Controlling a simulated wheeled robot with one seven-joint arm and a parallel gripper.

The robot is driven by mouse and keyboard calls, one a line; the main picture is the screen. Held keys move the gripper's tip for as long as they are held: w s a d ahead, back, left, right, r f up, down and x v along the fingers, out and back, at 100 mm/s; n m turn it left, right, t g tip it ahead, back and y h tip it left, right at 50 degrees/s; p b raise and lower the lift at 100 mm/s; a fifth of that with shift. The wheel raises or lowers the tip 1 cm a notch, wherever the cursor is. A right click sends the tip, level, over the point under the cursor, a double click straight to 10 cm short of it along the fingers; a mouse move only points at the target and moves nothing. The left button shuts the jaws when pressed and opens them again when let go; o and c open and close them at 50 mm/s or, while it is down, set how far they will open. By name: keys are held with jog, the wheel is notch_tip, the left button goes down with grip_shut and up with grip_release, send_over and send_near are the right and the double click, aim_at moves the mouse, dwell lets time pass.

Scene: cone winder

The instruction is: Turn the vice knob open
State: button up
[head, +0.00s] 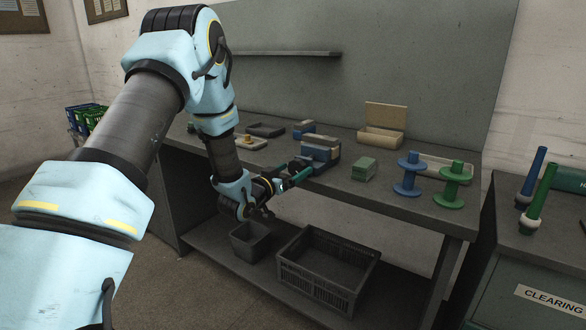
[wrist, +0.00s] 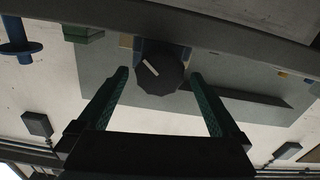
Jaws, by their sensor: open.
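The vice (head: 320,152) is a blue and grey block at the front edge of the workbench. Its knob (wrist: 154,76) is a dark, many-sided disc with a white pointer line, seen face-on in the wrist view. My gripper (head: 298,179) reaches to the front of the vice from the left. In the wrist view my gripper (wrist: 159,73) is open, with one green finger on each side of the knob. Gaps show between both fingers and the knob.
The workbench (head: 400,205) also holds a green block (head: 363,169), a blue spool (head: 410,174), a green spool (head: 454,183) and an open tan box (head: 381,138). A black crate (head: 318,290) and a small bin (head: 249,245) stand on the lower shelf. A cabinet (head: 530,265) is at the right.

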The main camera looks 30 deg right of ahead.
jog(key=shift+d, duration=0.15)
jog(key=shift+c, duration=0.2)
jog(key=c, duration=1.3)
